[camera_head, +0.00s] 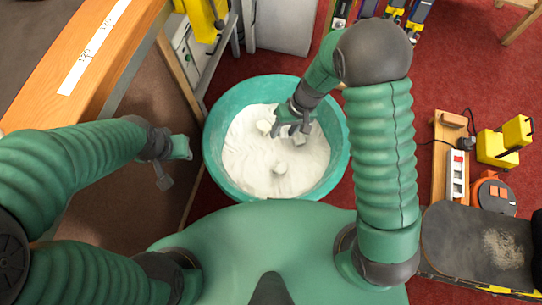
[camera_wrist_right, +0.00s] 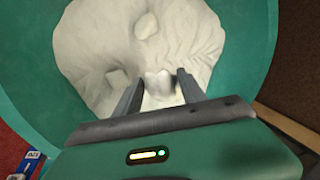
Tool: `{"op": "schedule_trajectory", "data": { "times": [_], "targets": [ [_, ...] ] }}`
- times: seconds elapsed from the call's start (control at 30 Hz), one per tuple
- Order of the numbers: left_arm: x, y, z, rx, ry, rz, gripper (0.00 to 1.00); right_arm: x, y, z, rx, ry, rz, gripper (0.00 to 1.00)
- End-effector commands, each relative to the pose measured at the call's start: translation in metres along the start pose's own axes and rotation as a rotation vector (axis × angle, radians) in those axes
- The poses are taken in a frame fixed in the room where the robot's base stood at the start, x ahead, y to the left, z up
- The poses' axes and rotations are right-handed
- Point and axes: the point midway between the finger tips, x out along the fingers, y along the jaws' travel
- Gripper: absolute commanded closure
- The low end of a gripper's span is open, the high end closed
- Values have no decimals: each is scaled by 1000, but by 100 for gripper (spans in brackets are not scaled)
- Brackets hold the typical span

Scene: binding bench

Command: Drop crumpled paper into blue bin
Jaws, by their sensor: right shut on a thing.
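The bin (camera_head: 216,166) looks blue-green and is round and wide, standing on the floor in front of me. White, wrinkled material (camera_head: 250,165) fills its inside, with pale lumps (camera_head: 280,168) on it. My right gripper (camera_head: 289,131) is over the inside of the bin. In the right wrist view its two fingers (camera_wrist_right: 160,88) are shut on a small white crumpled paper (camera_wrist_right: 160,82); the bin's wall (camera_wrist_right: 245,50) shows around it. In the head view the held paper is hard to tell from the white behind. My left gripper (camera_head: 176,165) is left of the bin; its finger gap is unclear.
A wooden bench edge (camera_head: 110,70) with a white ruler strip (camera_head: 95,45) runs along the left. A yellow tool (camera_head: 203,18) stands behind the bin. At right are a power strip (camera_head: 456,175), a yellow device (camera_head: 500,145) and a dark board (camera_head: 470,245). Red carpet (camera_head: 440,80) lies between.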

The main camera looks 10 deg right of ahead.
Motion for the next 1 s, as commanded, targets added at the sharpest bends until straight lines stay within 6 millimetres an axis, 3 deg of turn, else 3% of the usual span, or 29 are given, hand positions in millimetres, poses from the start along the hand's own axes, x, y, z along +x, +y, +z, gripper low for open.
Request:
{"op": "schedule_trajectory", "data": {
  "times": [0.27,0.3,0.47,0.8,0.87,1.0],
  "targets": [
    [4,0,1,0,1,0,64,4,2,0,1,1,-1,90],
    [4,0,1,0,1,0,64,4,2,0,1,1,-1,50],
    [4,0,1,0,1,0,64,4,2,0,1,1,0,29],
    [2,0,0,0,1,0,64,1,2,0,1,1,0,27],
    [-1,0,0,0,1,0,64,-6,2,-1,1,3,0,27],
    [-16,0,-4,0,0,0,64,-37,1,-1,1,5,0,27]
  ]
}}
